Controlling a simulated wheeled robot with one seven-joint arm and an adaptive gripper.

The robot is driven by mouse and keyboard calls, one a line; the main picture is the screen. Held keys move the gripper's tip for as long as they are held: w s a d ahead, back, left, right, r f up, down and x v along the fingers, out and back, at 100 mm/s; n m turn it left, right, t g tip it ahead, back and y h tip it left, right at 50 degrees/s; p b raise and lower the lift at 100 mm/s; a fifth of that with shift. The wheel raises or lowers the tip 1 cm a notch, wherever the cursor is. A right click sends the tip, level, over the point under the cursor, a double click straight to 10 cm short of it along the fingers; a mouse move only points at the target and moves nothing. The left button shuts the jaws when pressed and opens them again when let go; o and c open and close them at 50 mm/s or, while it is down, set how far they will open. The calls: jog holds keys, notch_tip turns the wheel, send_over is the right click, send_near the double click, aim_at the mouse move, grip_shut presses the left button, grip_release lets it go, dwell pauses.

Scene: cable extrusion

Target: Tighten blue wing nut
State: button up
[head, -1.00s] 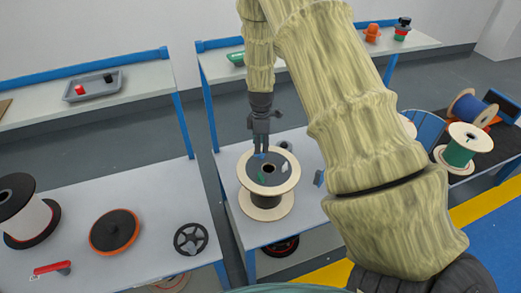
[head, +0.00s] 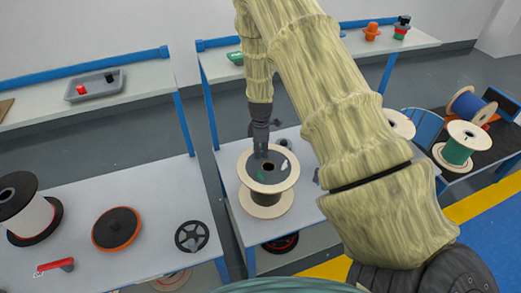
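A wooden spool (head: 262,207) stands upright on the middle table, with a dark disc (head: 275,177) and a central hole on top. My gripper (head: 260,156) points down over the far left part of this disc, its tips at or just above it. It is seen edge-on, so I cannot tell whether it is open or shut. The blue wing nut does not show clearly; the gripper seems to hide it. A small green piece (head: 261,174) lies on the near left of the disc, and a small white piece (head: 285,165) on its right.
My arm covers the right of the middle table. On the left table lie a black-orange disc (head: 116,229), a black handwheel (head: 191,237), a red-handled tool (head: 55,266) and a white spool (head: 30,215). A grey tray (head: 95,86) is behind.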

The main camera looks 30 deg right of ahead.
grip_shut()
